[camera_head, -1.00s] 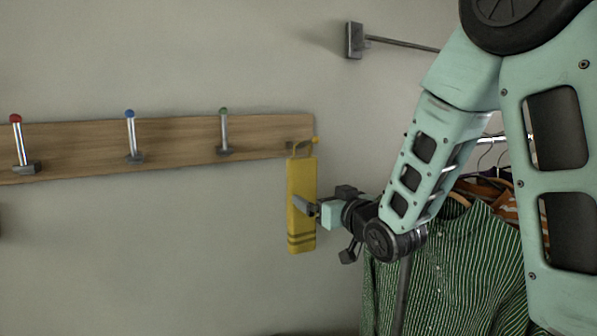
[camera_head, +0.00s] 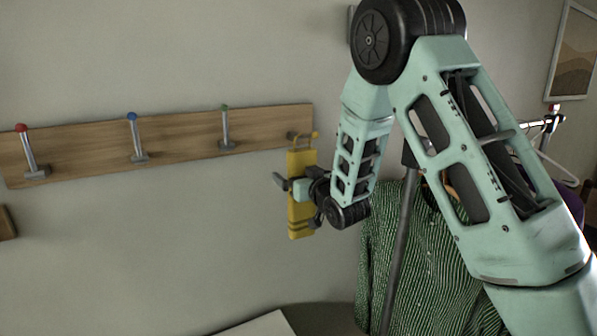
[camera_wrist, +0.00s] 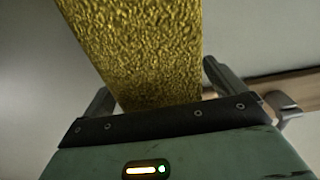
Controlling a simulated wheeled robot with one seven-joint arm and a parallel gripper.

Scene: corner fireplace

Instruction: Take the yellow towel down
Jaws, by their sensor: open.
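The yellow towel (camera_head: 301,222) hangs at the right end of the wooden hook rail, below a yellow-tipped hook (camera_head: 314,136). It is long and narrow, with darker stripes near its lower end. My gripper (camera_head: 284,184) is in front of the towel at mid-height and hides part of it. In the wrist view the towel (camera_wrist: 140,45) passes between the two spread fingers of my gripper (camera_wrist: 157,88). The fingers are open, with a gap on the right side. I cannot tell whether the palm touches the cloth.
The wooden rail (camera_head: 185,141) also carries red-, blue- and green-tipped hooks, all empty. A green striped shirt (camera_head: 440,270) hangs on a rack to the right, close to my arm.

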